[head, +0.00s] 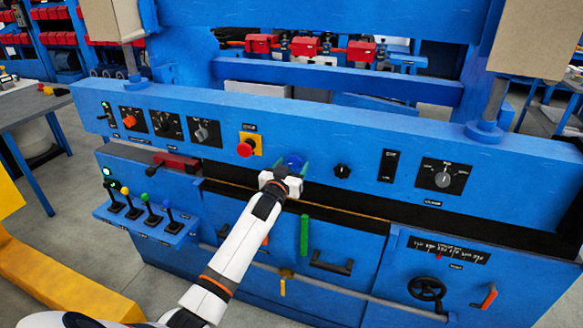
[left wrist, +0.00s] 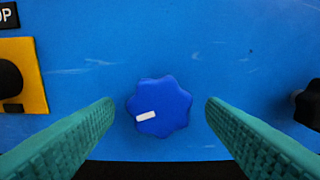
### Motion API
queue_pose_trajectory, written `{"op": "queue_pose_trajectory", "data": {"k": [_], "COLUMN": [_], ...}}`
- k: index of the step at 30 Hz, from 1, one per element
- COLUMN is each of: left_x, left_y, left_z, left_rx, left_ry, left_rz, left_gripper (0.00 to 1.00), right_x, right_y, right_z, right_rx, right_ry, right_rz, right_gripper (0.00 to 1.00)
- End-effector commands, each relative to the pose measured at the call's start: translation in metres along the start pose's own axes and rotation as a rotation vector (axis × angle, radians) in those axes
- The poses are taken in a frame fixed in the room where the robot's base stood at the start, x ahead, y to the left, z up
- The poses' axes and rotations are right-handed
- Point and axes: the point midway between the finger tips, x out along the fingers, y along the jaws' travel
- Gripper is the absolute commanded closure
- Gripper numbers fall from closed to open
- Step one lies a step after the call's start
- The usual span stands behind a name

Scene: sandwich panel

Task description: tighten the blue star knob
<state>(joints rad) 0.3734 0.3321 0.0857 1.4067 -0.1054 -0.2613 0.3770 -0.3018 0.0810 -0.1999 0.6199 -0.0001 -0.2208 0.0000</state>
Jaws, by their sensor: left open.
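The blue star knob (left wrist: 165,104) sits on the blue panel face, with a white mark on its left part pointing left and slightly down. In the head view the knob (head: 293,161) shows just beyond my left gripper, partly hidden by it. My left gripper (head: 291,168) is open. In the left wrist view its two green fingers (left wrist: 160,112) stand on either side of the knob, with a gap on both sides. I cannot tell how far the fingertips are from the panel. My right gripper is not in view.
A red emergency button on a yellow plate (head: 250,144) is left of the knob, and a small black knob (head: 342,171) is right of it. Several coloured levers (head: 150,207) stand on a ledge at the left. A green handle (head: 304,235) hangs below.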

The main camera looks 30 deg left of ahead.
Motion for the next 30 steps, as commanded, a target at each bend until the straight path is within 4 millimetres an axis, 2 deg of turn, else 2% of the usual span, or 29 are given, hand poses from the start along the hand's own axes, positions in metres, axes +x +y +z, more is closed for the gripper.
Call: {"op": "queue_pose_trajectory", "data": {"k": [5,13,23,30], "left_x": [0.0,-0.0002,-0.0003,-0.0002], "left_y": [0.0,0.0001,0.0002,0.0012], "left_z": [0.0,-0.0001,0.0001,0.0005], "left_rx": [0.001,0.001,0.048,0.196], "left_ry": [0.0,0.0,0.001,0.002], "left_rz": [0.0,0.0,0.0,0.001], "left_gripper": [0.35,0.77,0.78,0.78], "right_x": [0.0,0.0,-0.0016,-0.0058], "right_y": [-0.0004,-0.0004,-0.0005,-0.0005], "right_z": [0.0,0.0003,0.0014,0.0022], "right_rx": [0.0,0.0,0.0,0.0], "right_ry": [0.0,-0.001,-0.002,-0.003], "right_rz": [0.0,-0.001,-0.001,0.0], "right_gripper": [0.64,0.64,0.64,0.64]}}
